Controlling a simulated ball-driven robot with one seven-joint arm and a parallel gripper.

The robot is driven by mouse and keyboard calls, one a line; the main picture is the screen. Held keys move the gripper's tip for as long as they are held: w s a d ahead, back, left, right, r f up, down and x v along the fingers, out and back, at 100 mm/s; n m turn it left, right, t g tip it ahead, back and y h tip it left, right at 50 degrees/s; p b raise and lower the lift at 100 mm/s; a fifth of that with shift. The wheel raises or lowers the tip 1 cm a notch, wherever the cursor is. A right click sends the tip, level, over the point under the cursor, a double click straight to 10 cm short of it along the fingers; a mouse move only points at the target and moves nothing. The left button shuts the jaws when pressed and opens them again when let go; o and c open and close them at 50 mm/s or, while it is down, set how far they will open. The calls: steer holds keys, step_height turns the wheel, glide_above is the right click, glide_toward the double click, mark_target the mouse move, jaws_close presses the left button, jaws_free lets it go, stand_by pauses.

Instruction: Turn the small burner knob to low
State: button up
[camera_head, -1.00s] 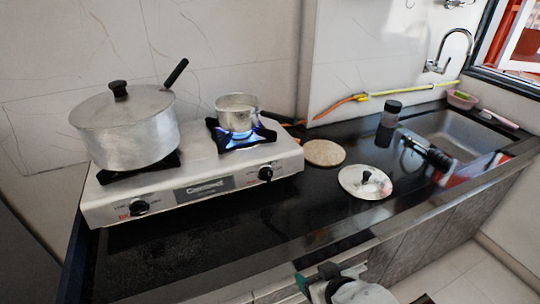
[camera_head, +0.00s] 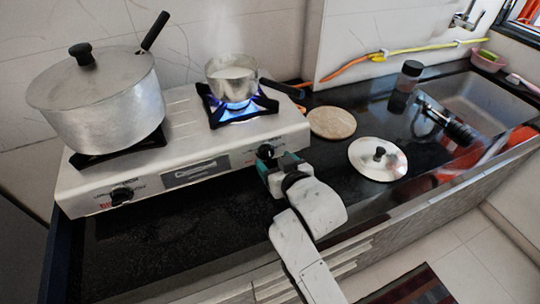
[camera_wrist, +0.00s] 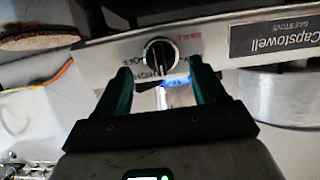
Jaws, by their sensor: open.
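The small burner knob (camera_head: 265,152) is black and round, on the front panel at the stove's right end. In the wrist view the knob (camera_wrist: 159,55) has its grip bar upright, with OFF and HIGH printed at its lower left and below, and red lettering at its upper right. The small burner (camera_head: 236,109) shows a blue flame under a small pot (camera_head: 232,76) holding white liquid. My gripper (camera_head: 277,168) is open in front of the knob. In the wrist view its teal fingertips (camera_wrist: 159,70) stand on either side of the knob's lower part; contact cannot be told.
A large lidded pot (camera_head: 100,100) sits on the left burner, above another knob (camera_head: 122,195). The small pot's dark handle (camera_head: 283,89) extends right. A round board (camera_head: 332,122) and a metal lid (camera_head: 377,158) lie on the black counter (camera_head: 180,235).

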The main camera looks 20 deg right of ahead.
mark_target(270, 157)
steer(key=shift+x, duration=2)
steer(key=c, duration=1)
